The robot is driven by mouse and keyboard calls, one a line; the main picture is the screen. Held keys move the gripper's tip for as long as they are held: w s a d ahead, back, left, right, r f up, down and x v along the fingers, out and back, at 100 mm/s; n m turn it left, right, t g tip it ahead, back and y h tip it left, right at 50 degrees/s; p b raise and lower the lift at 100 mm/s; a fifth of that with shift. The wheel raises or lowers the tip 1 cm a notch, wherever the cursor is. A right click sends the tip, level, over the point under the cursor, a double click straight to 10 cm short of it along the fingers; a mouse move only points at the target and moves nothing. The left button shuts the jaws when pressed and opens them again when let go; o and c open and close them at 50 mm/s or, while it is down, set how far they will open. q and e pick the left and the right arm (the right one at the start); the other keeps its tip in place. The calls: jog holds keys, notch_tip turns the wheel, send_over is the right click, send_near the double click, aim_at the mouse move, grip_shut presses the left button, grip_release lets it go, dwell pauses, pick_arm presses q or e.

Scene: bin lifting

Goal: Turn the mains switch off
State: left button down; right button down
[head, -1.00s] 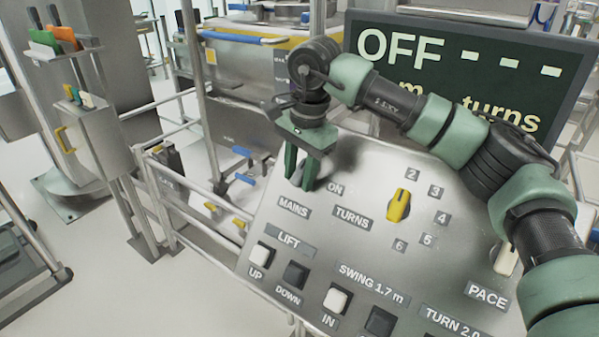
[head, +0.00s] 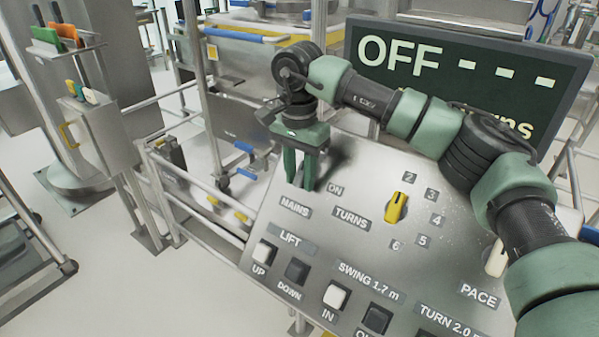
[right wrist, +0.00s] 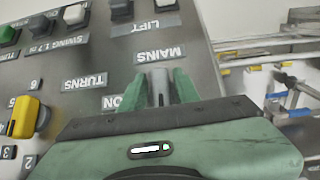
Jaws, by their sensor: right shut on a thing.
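The mains switch, a grey lever (right wrist: 160,88), stands between the fingers of my right gripper (right wrist: 163,80) in the right wrist view, beside the MAINS label (right wrist: 159,53). In the head view my right gripper (head: 299,188) points down at the panel just above the MAINS label (head: 295,207), left of the ON label (head: 335,189). Its green fingers are shut on the switch and hide most of it there. The display (head: 468,75) reads OFF with dashes; my arm covers part of its lower line. My left gripper is not in view.
The sloping control panel (head: 350,240) also carries a yellow turns knob (head: 396,207), white and black push buttons, and a pale pace lever (head: 495,258). Metal railings (head: 185,205) stand left of the panel.

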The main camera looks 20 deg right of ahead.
aim_at(301, 170)
jog(key=c, duration=1.2)
grip_release()
jog(key=shift+w+d+r, duration=0.1)
jog(key=shift+w+d, duration=0.05)
jog(key=shift+c, duration=0.2)
jog(key=shift+d, duration=0.1)
notch_tip(301, 170, up, 8)
jog(key=shift+f+b, duration=0.2)
jog(key=shift+b, duration=0.5)
